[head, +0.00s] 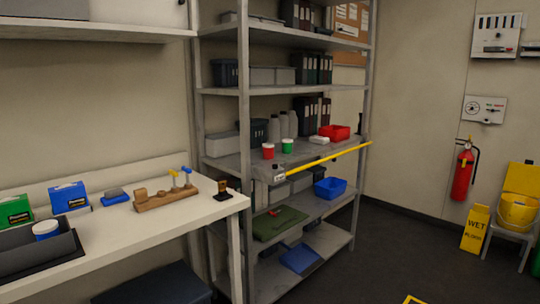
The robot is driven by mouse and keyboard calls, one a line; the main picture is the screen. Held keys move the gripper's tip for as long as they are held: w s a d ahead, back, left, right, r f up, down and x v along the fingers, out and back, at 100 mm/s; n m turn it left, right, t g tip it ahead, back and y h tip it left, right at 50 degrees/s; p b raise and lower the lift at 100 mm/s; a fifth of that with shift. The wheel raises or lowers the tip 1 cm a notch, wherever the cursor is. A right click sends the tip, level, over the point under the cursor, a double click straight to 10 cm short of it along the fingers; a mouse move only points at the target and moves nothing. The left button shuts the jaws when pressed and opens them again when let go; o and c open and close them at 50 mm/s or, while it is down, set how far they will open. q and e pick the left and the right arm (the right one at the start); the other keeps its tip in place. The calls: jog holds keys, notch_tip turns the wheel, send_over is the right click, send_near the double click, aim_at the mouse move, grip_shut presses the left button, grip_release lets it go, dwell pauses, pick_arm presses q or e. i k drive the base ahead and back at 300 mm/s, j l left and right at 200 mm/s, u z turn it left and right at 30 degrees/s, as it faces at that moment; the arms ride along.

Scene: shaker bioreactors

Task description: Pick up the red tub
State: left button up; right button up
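A small red tub (268,153) with a pale lid stands upright near the front edge of the middle shelf of the grey rack. A similar small green tub (288,146) stands just to its right. A red open bin (335,133) sits further right on the same shelf. Neither of my grippers shows in the head view, so their state and distance to the tub cannot be seen.
A yellow bar (328,159) runs along the shelf (232,165) front. Grey bottles (283,125) stand behind the tubs. A white bench (120,235) with boxes and a wooden holder is at left. Dark floor is clear right of the rack; a wet-floor sign (476,230) stands beyond.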

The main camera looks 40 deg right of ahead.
aim_at(268, 147)
jog(key=z, duration=1.25)
jog(key=i, duration=0.25)
jog(key=i+l+z, duration=0.1)
jog(key=i+z, duration=0.4)
jog(key=i+j+z, duration=0.1)
jog(key=i+z, duration=0.4)
jog(key=i+j+z, duration=0.1)
jog(key=i+z, duration=0.3)
jog(key=i, duration=0.95)
jog(key=i+u, duration=0.1)
jog(key=i, duration=0.6)
jog(key=i+l+u, duration=0.1)
jog(key=i, duration=0.55)
jog(key=i+u, duration=0.4)
jog(key=i+l+u, duration=0.25)
jog(key=i+u, duration=0.3)
jog(key=u, duration=1.4)
